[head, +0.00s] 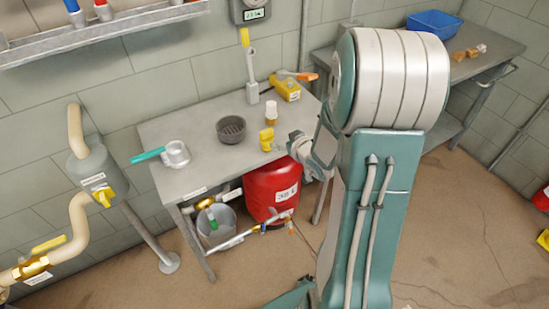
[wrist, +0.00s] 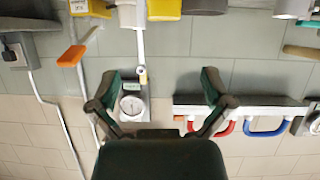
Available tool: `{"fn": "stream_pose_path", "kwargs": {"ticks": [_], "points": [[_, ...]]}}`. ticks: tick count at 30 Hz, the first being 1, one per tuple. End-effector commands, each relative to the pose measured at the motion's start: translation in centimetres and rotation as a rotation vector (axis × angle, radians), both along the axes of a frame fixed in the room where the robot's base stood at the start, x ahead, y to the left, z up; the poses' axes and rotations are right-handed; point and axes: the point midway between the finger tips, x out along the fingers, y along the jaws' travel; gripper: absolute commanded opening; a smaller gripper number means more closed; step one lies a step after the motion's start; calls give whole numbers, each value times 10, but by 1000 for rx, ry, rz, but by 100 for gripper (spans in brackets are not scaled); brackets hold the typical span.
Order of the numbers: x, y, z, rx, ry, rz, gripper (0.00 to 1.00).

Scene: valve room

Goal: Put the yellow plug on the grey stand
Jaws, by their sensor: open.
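A small yellow plug (head: 267,139) stands on the grey metal table (head: 185,185), near its right front part. A yellow piece, likely this plug, shows cut off at the top of the wrist view (wrist: 163,9). A dark grey round piece (head: 231,130) sits left of the plug; it may be the grey stand. A pale grey upright post (head: 251,72) on a small base stands farther back, so I cannot tell which is meant. My gripper (wrist: 158,88) is open, its fingers apart with nothing between them. In the head view my arm partly hides its end, right of the plug.
A red container (head: 272,188) stands beneath the table. The table's front middle is clear.

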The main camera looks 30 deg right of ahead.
Motion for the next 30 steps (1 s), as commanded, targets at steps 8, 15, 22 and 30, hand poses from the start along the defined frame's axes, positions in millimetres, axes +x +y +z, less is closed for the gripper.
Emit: {"fn": "stream_pose_path", "kwargs": {"ticks": [8, 15, 22, 30], "points": [[-18, 27, 72, -123, 158, -112, 100], [-67, 68, 120, -117, 307, -174, 100], [-137, 119, 150, -45, 462, -149, 100], [-213, 167, 164, 36, 616, -47, 100]]}}
